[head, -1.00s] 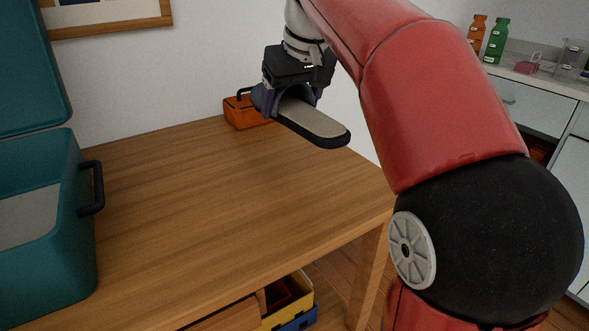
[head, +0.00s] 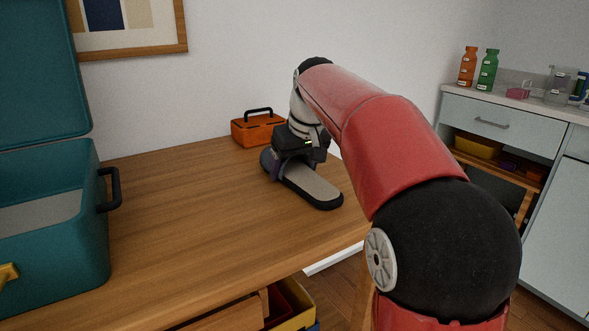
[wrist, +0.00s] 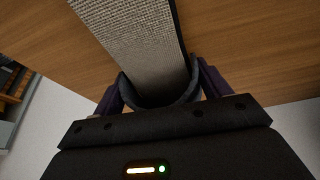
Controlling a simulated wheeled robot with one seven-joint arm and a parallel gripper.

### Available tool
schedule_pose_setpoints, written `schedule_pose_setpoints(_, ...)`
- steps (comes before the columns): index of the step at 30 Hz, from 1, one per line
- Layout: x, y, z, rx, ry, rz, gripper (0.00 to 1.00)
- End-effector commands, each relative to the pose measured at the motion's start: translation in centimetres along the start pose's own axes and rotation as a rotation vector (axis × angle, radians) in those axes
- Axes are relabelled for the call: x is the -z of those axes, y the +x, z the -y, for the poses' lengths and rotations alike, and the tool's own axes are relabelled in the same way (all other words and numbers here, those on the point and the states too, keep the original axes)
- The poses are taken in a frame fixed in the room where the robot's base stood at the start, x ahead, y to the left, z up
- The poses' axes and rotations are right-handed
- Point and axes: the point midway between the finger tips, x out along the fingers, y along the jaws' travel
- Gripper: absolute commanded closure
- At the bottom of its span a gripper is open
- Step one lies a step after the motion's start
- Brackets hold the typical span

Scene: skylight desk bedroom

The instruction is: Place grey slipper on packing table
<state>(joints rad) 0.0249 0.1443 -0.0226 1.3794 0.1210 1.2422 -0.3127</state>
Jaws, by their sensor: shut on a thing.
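The grey slipper (head: 312,184) has a dark sole edge and a light grey footbed. In the head view it is at the right part of the wooden packing table (head: 200,210), very low over the top or touching it; I cannot tell which. My gripper (head: 285,162) is shut on the slipper at its toe end. In the wrist view the slipper's woven footbed (wrist: 140,40) extends away between my fingers (wrist: 160,90), with the table's wood (wrist: 240,45) behind it. The slipper's underside is hidden.
A teal open case (head: 55,245) with a black handle stands at the table's left. An orange box (head: 257,130) with a black handle sits at the back, close behind my gripper. The table's middle is clear. A cabinet (head: 505,120) with bottles stands at the right.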

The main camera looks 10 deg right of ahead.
Motion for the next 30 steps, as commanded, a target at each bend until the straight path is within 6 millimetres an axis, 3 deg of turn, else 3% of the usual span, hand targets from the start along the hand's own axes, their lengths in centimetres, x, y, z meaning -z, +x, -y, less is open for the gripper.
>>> schedule_pose_setpoints(5, -0.2, 0.4, 0.0, 0.000, 0.000, 0.000, 0.50)
schedule_pose_setpoints(6, -0.1, 0.2, 0.0, 0.000, 0.000, 0.000, 0.19)
schedule_pose_setpoints(10, -0.1, 0.2, 0.0, 0.000, 0.000, 0.000, 0.02)
schedule_pose_setpoints(22, 0.1, -0.7, 0.0, 0.000, 0.000, -0.002, 0.02)
schedule_pose_setpoints(30, 0.2, -6.2, 0.0, -0.001, 0.000, -0.004, 0.02)
